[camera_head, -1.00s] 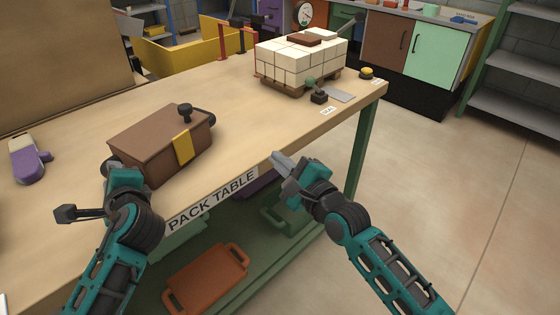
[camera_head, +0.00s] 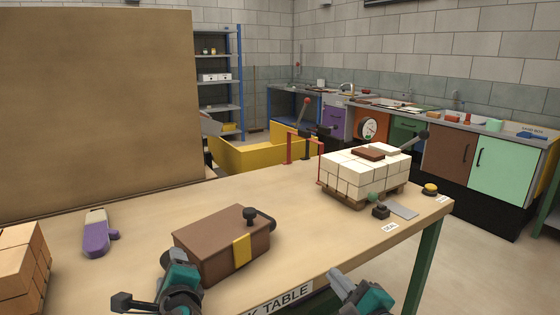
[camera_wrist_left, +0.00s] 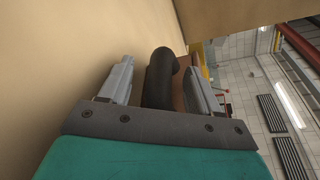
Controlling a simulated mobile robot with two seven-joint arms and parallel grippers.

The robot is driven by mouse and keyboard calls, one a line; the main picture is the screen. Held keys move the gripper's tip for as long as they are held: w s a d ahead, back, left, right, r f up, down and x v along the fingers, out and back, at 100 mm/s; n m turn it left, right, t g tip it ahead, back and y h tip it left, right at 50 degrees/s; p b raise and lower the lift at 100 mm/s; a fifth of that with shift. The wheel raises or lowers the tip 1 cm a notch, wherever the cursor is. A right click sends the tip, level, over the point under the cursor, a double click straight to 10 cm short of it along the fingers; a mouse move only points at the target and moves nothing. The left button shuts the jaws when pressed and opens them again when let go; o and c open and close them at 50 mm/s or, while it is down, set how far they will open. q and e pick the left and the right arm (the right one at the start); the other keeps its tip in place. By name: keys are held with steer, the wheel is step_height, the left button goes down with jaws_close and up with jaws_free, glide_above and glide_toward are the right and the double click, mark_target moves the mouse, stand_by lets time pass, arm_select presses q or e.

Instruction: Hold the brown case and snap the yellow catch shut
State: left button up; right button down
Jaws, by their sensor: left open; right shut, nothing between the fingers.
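The brown case (camera_head: 210,245) lies on the pack table, its lid down. The yellow catch (camera_head: 242,250) runs down its front face; I cannot tell whether it is latched. My right gripper (camera_head: 337,279) is shut and empty at the table's front edge, right of the case and apart from the catch.
A stack of white bricks (camera_head: 360,178) stands at the table's far right, beside a yellow button (camera_head: 430,188). A tall brown panel (camera_head: 90,110) rises behind. The table between case and white stack is clear.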

arm_select(q)
steer(key=v, duration=1.2)
steer(key=shift+d, duration=0.1)
